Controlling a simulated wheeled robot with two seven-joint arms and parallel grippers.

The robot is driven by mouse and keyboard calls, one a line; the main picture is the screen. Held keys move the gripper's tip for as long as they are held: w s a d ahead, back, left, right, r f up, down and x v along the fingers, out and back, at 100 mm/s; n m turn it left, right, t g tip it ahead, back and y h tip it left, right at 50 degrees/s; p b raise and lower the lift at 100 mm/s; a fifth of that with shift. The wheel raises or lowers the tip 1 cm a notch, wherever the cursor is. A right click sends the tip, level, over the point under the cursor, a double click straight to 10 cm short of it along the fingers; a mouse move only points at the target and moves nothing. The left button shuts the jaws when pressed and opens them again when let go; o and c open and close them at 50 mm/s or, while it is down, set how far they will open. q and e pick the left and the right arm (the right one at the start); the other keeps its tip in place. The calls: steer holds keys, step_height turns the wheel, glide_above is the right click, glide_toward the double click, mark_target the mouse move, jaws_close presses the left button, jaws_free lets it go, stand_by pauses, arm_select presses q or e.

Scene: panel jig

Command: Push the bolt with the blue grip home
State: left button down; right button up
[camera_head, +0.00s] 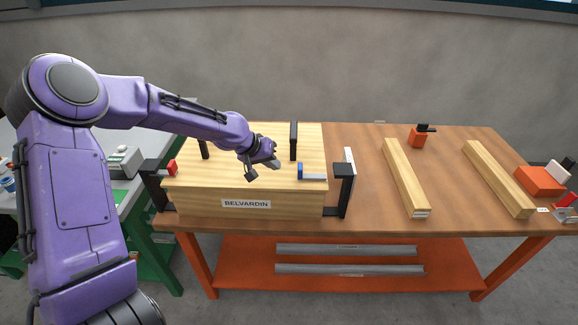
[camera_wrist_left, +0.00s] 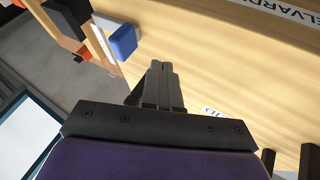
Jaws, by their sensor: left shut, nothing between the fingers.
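The bolt with the blue grip (camera_head: 300,171) lies at the right end of the pale wooden panel box marked BELVARDIN (camera_head: 190,182). Its grey bar (camera_head: 315,177) runs right from the grip toward a black bracket (camera_head: 343,171). My left gripper (camera_head: 264,170) is shut and empty above the panel, left of the blue grip and apart from it. In the left wrist view the shut fingers (camera_wrist_left: 162,68) point toward the panel, and the blue grip (camera_wrist_left: 123,41) shows beyond them to the upper left. My right gripper is not in view.
A red grip (camera_head: 172,167) sits by another black bracket (camera_head: 153,172) at the panel's left end. Black upright posts (camera_head: 294,141) stand behind. Wooden beams (camera_head: 405,175) and an orange block (camera_head: 418,137) lie to the right. The tabletop (camera_head: 365,198) between bracket and beam is clear.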

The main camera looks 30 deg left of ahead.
mark_target(310, 178)
arm_select(q)
steer(key=w+d, duration=0.1)
steer(key=w+d+p, duration=0.1)
steer(key=d, duration=0.1)
steer(key=shift+w+f, duration=0.15)
steer(key=shift+f, duration=0.25)
steer(key=shift+w+d, duration=0.2)
steer(key=shift+d, duration=0.25)
steer(key=shift+f, duration=0.1)
steer(key=shift+a, duration=0.1)
steer(key=w+d, duration=0.1)
steer(key=d, duration=0.1)
steer(key=w+d+p, duration=0.1)
steer(key=d, duration=0.1)
steer(key=w+d, duration=0.1)
steer(key=shift+w+d, duration=0.25)
steer(key=shift+d, duration=0.15)
steer(key=shift+a, duration=0.1)
steer(key=shift+s, duration=0.1)
